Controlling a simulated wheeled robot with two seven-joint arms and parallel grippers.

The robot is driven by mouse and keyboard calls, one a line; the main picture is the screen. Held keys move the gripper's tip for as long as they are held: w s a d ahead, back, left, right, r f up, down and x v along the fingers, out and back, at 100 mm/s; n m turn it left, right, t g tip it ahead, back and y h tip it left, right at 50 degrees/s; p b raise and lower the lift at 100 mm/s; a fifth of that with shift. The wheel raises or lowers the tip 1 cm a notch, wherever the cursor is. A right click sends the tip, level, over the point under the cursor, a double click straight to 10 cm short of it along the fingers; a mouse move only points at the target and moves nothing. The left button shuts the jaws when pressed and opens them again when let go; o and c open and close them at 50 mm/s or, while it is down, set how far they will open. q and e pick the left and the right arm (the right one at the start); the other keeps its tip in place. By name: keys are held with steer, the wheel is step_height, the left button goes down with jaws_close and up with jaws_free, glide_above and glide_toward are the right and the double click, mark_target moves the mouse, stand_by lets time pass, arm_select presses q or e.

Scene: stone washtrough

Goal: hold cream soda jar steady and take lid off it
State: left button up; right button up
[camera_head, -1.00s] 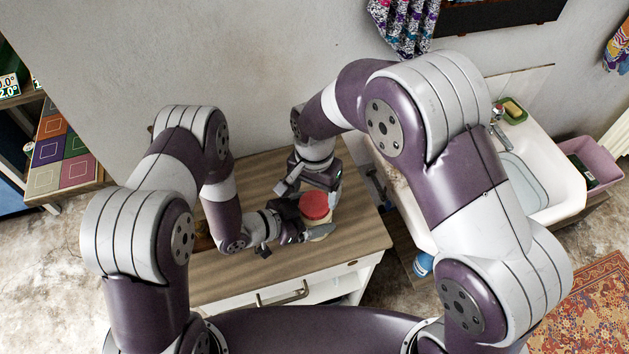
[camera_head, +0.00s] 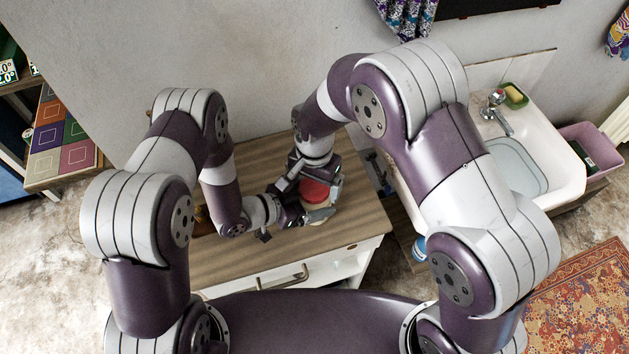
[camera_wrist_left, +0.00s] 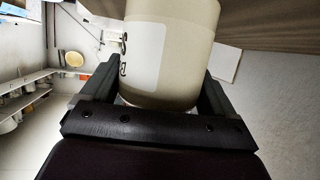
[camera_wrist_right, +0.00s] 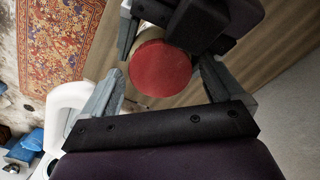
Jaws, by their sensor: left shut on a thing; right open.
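The cream soda jar (camera_wrist_left: 170,45) is a pale cream cylinder with dark lettering on a light label, standing on the wooden cabinet top. Its red lid (camera_head: 316,190) is on top of it in the head view. My left gripper (camera_wrist_left: 165,85) is shut on the jar's body from the side. My right gripper (camera_wrist_right: 160,85) is open above the jar, its fingers on either side of the red lid, which shows between them in the right wrist view (camera_wrist_right: 160,70). I cannot tell whether the fingers touch the lid.
A white sink (camera_head: 545,190) with a tap (camera_head: 500,110) stands to the right. A pink bin (camera_head: 597,155) is beyond it. A shelf with coloured squares (camera_head: 65,145) is at the left.

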steer(key=shift+r, duration=2.25)
arm_select(q)
steer(key=o, duration=1.8)
steer(key=shift+a, duration=0.1)
